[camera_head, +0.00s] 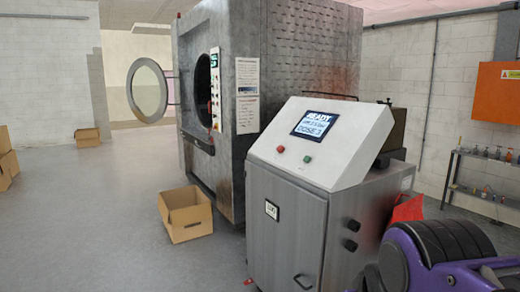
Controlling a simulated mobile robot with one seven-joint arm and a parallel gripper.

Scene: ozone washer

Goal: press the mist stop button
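A grey control cabinet (290,215) with a pale sloped top panel (345,150) stands in the middle right. A red button (280,149) and a green button (307,159) sit on this panel below its lit screen (313,124). The screen reads "READY" and "DOSE 3"; its middle line is too small to read. No label naming a mist stop button is legible, so I cannot tell for certain which it is. Nothing touches either button. My gripper is not in view; a purple and black part at the lower right seems to be my arm.
The large washer (290,55) stands behind the cabinet, its round door (148,91) swung open to the left. A narrow control strip (215,90) is on its front. An open cardboard box (186,213) lies left of the cabinet.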

